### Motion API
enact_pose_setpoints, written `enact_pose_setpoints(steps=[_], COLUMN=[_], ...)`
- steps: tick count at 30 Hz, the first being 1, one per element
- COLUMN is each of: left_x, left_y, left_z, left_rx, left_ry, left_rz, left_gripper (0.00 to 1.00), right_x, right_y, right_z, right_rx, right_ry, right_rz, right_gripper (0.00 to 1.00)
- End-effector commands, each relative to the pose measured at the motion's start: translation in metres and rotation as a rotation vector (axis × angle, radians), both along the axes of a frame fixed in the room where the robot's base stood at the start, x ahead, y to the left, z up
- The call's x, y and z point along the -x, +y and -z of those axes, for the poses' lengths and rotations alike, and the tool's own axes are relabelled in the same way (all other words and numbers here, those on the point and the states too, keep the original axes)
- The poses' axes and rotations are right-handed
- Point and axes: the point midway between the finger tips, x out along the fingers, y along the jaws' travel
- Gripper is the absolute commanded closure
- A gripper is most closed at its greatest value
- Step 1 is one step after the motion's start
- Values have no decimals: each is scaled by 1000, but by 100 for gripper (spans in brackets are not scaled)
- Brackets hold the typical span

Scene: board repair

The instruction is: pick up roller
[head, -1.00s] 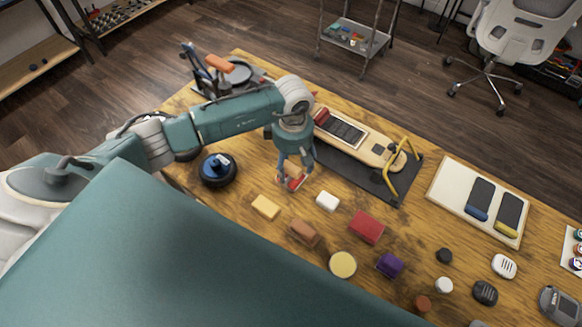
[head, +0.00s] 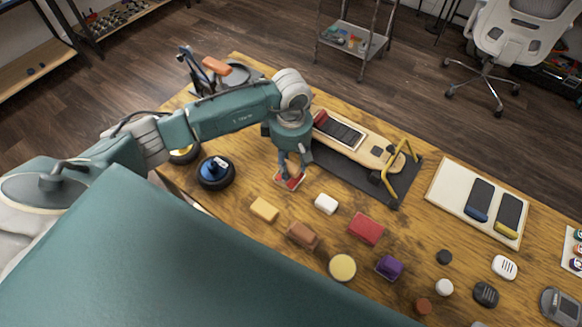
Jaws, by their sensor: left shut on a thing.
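My left gripper (head: 292,172) points down over the wooden table, left of the white block. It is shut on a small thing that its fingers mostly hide. A red piece with a pale edge (head: 289,182) shows at and below the fingertips. I cannot tell whether this is the roller, or whether it is clear of the table. My right gripper is not in view.
A skateboard-like board (head: 358,145) lies on a dark mat behind the gripper. A black wheel (head: 216,173) stands left. A yellow block (head: 264,209), white block (head: 326,204), brown block (head: 302,235) and red block (head: 366,229) lie in front.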

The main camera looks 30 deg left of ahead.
Motion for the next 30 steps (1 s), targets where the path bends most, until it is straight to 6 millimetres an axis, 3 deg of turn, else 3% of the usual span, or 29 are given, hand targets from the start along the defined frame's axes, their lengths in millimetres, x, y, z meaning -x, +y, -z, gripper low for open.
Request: enact_pose_setpoints(steps=[18, 24, 30], left_x=[-2, -1, 0], left_y=[0, 0, 0], left_z=[-140, -168, -179], left_rx=[0, 1, 0], left_ry=[-8, -5, -2], left_rz=[0, -1, 0], left_gripper=[94, 94, 94], right_x=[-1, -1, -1], right_y=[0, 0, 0], right_z=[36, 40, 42], right_rx=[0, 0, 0], right_ry=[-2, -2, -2], right_rz=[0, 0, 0], right_gripper=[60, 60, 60])
